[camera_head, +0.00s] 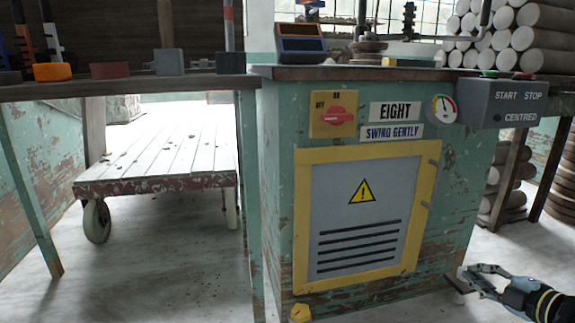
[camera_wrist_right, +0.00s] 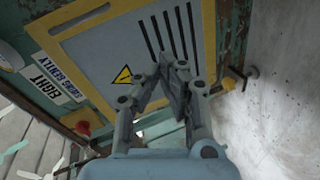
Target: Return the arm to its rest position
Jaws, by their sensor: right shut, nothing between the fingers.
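My right gripper (camera_head: 466,279) is at the lower right of the head view, low beside the right edge of the green cabinet (camera_head: 275,200). It is shut and empty. In the right wrist view the gripper's fingers (camera_wrist_right: 174,72) meet in front of the cabinet's grey panel (camera_wrist_right: 110,50) with its yellow frame. I cannot tell from these frames whether the fingers touch the cabinet. My left gripper is not in view.
The cabinet carries a yellow switch box (camera_head: 320,125), a gauge (camera_head: 443,109) and a START/STOP box (camera_head: 500,112). A wheeled cart (camera_head: 160,155) stands under the workbench (camera_head: 215,82) at left.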

